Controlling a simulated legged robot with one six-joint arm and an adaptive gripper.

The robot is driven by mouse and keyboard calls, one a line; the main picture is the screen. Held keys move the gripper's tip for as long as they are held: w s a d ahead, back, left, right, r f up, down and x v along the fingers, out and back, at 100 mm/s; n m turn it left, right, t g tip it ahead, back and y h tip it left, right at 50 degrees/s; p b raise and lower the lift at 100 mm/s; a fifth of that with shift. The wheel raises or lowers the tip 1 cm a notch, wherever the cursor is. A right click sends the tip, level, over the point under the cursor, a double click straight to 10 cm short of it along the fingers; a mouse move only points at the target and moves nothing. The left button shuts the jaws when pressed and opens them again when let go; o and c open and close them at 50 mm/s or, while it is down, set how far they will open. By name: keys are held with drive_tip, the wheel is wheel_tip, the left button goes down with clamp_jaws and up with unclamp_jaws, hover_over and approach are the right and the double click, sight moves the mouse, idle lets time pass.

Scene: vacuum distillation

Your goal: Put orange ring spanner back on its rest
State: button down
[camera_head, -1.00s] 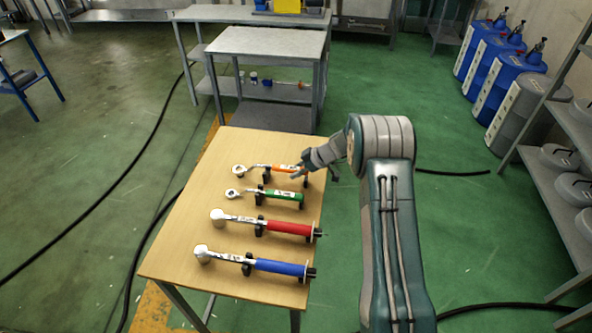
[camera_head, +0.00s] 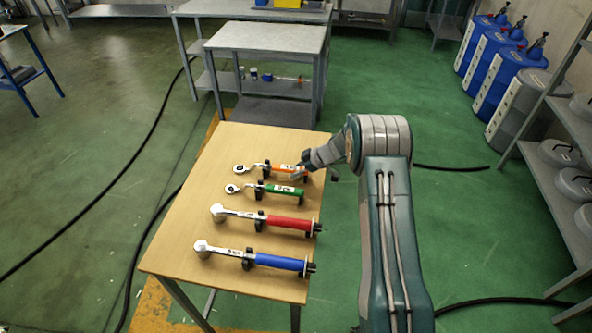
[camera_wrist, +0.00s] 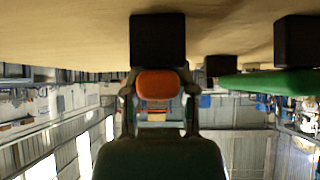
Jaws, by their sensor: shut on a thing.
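The orange ring spanner (camera_head: 284,168) lies along the far end of the wooden table, its silver ring head to the left and its orange handle to the right. Black rest blocks (camera_head: 268,173) show at its shaft. My gripper (camera_head: 302,172) is at the right end of the handle. In the wrist view, which looks upside down, the orange handle end (camera_wrist: 157,85) sits between my fingers (camera_wrist: 160,100), which are shut on it. A black rest block (camera_wrist: 158,40) stands between handle and table there. I cannot tell whether the handle touches it.
A green spanner (camera_head: 283,190) lies close in front, with red (camera_head: 290,224) and blue (camera_head: 280,262) tools nearer, all on black rests. The green handle also shows in the wrist view (camera_wrist: 270,82). The wooden table's (camera_head: 190,215) left side is clear. A grey table (camera_head: 265,38) stands behind.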

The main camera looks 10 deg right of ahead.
drive_tip(key=shift+c, duration=1.7)
unclamp_jaws()
drive_tip(key=shift+f, duration=0.1)
drive_tip(key=shift+d, duration=0.1)
drive_tip(key=v, duration=1.1)
drive_tip(key=s+a+r+m+h, duration=0.1)
drive_tip(key=s+a+r, duration=0.15)
drive_tip(key=r, duration=0.35)
drive_tip(key=s+a+r+m+h, duration=0.1)
drive_tip(key=s+r, duration=0.2)
drive_tip(key=r, duration=0.2)
drive_tip(key=s+a+r+m+h, duration=0.2)
drive_tip(key=s+a+r+m, duration=0.2)
drive_tip(key=s+r, duration=0.6)
drive_tip(key=s+r+m+t+h, duration=0.1)
drive_tip(key=s+m+h, duration=0.3)
drive_tip(key=s, duration=1.8)
drive_tip(key=r+m, duration=0.1)
drive_tip(key=m, duration=0.2)
drive_tip(key=shift+r+m+t, duration=0.2)
drive_tip(key=shift+m+t, duration=0.1)
drive_tip(key=shift+t, duration=0.1)
